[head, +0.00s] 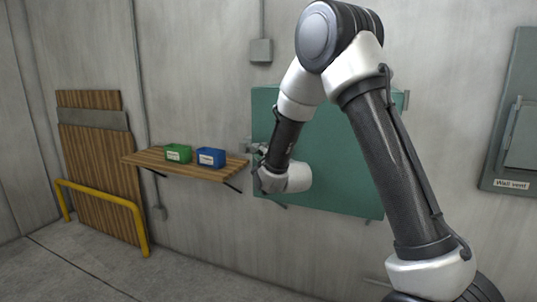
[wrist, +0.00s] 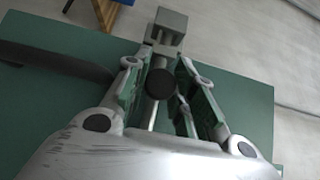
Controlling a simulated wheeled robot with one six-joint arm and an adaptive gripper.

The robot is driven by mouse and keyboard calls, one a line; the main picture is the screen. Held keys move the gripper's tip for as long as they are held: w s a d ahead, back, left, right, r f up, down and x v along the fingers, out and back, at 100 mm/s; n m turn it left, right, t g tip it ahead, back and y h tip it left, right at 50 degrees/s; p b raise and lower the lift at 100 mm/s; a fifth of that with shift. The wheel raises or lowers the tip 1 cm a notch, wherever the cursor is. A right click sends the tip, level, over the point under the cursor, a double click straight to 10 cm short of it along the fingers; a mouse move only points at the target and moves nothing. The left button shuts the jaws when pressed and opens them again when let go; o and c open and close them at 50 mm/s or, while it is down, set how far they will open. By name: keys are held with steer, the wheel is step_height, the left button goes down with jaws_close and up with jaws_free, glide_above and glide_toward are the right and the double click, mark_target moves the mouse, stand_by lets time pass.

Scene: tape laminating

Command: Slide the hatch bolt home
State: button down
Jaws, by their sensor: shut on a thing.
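The green hatch (head: 335,150) is on the wall, behind my arm in the head view; its green face (wrist: 245,105) fills much of the wrist view. My gripper (head: 258,153) is at the hatch's left edge. In the wrist view my gripper (wrist: 162,82) has its fingers on either side of the bolt's dark round knob (wrist: 160,84) and is shut on it. The thin pale bolt rod (wrist: 152,117) shows below the knob. A grey keeper block (wrist: 170,22) stands beyond the knob, past the hatch edge. I cannot tell whether the bolt's tip is inside it.
Left of the hatch, a wooden shelf (head: 190,170) holds a green bin (head: 178,153) and a blue bin (head: 211,157). A yellow rail (head: 100,198) stands before wood panels (head: 100,150). A wall vent panel (head: 515,120) is at right. Open floor lies at front left.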

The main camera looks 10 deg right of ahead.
steer(key=shift+w+a, duration=0.5)
steer(key=shift+a, duration=0.2)
steer(key=c, duration=1.1)
jaws_free()
steer(key=shift+a, duration=0.15)
steer(key=shift+c, duration=0.2)
steer(key=s+d, duration=0.2)
steer(key=s, duration=0.9)
steer(key=shift+s, duration=0.4)
